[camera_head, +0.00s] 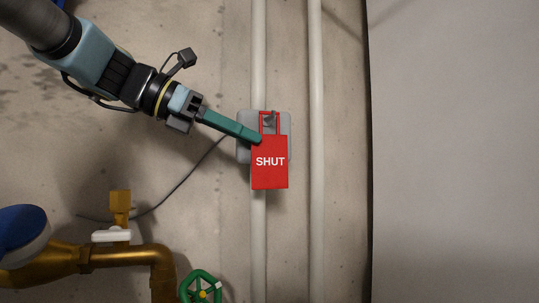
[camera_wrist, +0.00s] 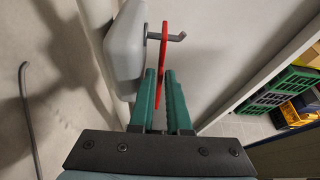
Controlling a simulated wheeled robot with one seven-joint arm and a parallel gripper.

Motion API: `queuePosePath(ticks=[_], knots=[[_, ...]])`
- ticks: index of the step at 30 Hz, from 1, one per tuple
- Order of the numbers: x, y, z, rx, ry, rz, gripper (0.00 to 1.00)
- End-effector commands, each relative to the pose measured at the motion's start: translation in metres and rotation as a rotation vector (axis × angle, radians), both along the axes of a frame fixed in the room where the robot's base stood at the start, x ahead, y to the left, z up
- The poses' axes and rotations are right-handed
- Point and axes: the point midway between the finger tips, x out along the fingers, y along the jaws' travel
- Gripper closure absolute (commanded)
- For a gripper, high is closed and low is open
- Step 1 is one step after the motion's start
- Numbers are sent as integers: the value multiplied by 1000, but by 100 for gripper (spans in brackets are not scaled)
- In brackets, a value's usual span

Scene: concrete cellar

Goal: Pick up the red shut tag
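The red tag (camera_head: 270,170) with white "SHUT" lettering hangs upright from a grey hook (camera_head: 269,119) on a grey wall plate (camera_head: 244,153). In the wrist view the tag (camera_wrist: 164,45) shows edge-on, hanging on the hook (camera_wrist: 177,37) beside the plate (camera_wrist: 124,45). My gripper (camera_head: 258,139) reaches in from the upper left, one green finger over the tag's upper left corner. In the wrist view, my gripper (camera_wrist: 161,72) has one finger on each side of the tag. The gap is narrow; I cannot tell whether both fingers touch it.
Two pale vertical pipes (camera_head: 317,220) run along the wall, one behind the plate. Brass piping (camera_head: 130,256) and a green valve wheel (camera_head: 201,287) are at lower left. The wrist view shows a shelf with a green crate (camera_wrist: 290,85) at right.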

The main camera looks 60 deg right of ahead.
Motion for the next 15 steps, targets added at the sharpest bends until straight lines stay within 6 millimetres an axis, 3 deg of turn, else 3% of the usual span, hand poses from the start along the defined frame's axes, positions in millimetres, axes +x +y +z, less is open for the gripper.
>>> queuePosePath(ticks=[9, 15], knots=[[-25, -33, -16, 1, 0, -3, 85], [-29, -38, -20, 1, 0, 0, 85]])
